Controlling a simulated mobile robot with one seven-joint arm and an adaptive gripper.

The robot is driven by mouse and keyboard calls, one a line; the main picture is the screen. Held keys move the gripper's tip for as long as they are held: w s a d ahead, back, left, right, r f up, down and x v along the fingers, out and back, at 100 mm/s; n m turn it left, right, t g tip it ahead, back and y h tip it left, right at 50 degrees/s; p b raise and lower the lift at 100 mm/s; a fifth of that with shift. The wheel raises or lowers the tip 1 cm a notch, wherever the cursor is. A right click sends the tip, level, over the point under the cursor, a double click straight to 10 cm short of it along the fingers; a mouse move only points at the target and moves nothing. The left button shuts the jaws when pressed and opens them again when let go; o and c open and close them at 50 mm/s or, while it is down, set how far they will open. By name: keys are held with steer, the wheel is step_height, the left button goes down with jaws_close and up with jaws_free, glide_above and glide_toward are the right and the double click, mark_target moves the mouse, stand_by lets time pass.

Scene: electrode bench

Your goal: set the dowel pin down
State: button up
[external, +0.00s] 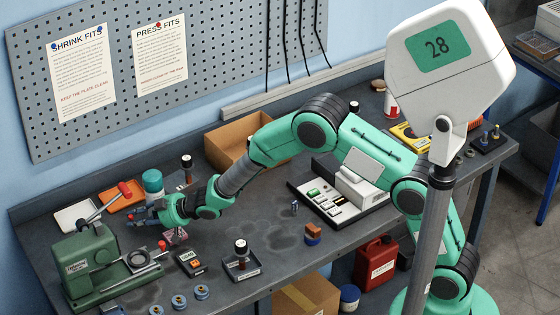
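My gripper (147,215) is at the left end of my green arm, low over the left part of the bench, beside the green press (88,262). It is small and dark in this view, and I cannot tell whether its fingers are open or shut. I cannot make out a dowel pin in it. A small grey metal piece (294,208) stands upright on the bench, well to the right of my gripper; I cannot tell whether it is the dowel pin. A small metal block (175,236) sits just below my wrist.
A white tray (75,216) and an orange tray (122,196) lie behind the gripper. A meter (189,262), a small dark tray (242,266) with a bottle, and several blue rings stand in front. A cardboard box (228,140) is behind. The bench middle is mostly clear.

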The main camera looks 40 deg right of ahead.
steer(key=shift+r, duration=0.15)
steer(key=shift+s+d+r, duration=0.2)
steer(key=shift+r, duration=0.05)
steer(key=p+v, duration=0.2)
steer(key=v, duration=0.7)
steer(key=shift+s+d+r, duration=0.1)
steer(key=shift+v, duration=1)
steer(key=shift+d, duration=0.1)
